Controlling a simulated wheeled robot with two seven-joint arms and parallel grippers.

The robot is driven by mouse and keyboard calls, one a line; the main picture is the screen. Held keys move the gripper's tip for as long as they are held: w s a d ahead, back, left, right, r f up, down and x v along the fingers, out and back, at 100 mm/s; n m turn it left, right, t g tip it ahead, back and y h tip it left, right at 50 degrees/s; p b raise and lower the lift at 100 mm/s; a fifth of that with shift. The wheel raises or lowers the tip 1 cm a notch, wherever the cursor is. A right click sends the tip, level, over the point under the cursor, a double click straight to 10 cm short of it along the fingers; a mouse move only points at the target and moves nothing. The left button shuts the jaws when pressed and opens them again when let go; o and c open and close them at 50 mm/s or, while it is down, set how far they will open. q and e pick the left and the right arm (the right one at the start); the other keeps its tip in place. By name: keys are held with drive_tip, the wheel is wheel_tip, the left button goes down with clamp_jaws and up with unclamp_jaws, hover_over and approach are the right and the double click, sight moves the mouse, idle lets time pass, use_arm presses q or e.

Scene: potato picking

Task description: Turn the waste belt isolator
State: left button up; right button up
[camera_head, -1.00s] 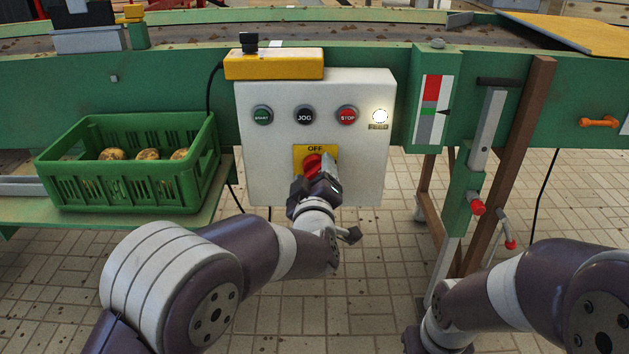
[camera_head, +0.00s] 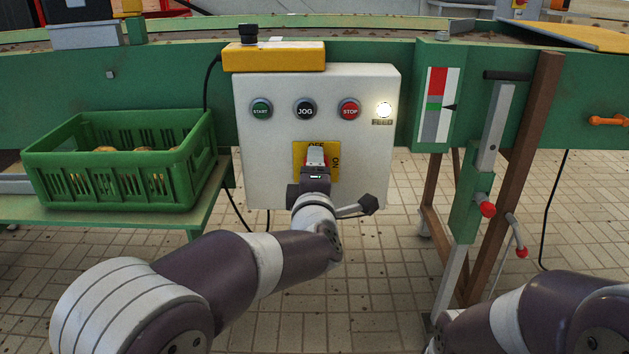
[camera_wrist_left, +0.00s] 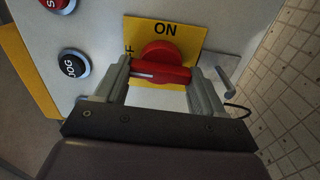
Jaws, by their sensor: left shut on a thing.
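The waste belt isolator is a red rotary knob (camera_wrist_left: 160,74) on a yellow plate (camera_head: 300,150), low on a white control box (camera_head: 265,160). The plate reads OFF at the top and ON at the right in the head view. My left gripper (camera_head: 316,158) is at the knob and hides most of it there. In the left wrist view, its fingers (camera_wrist_left: 163,86) stand at both ends of the red handle, shut on it. The handle's white mark points towards the OFF side. My right gripper is out of view; only part of that arm shows.
START, JOG and STOP buttons (camera_head: 349,108) and a lit white lamp (camera_head: 384,110) sit above the knob. A yellow box (camera_head: 275,57) tops the panel. A green crate (camera_head: 120,180) with potatoes stands left. A red-knobbed lever post (camera_head: 470,200) stands right.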

use_arm(q)
drive_tip(key=shift+n, duration=0.3)
idle(0.4)
drive_tip(key=o, duration=1)
drive_tip(key=shift+o, duration=0.2)
drive_tip(key=shift+s, duration=0.1)
drive_tip(key=shift+s, duration=0.3)
drive_tip(key=s+p, duration=0.4)
drive_tip(key=s, duration=0.8)
drive_tip(key=shift+p, duration=0.35)
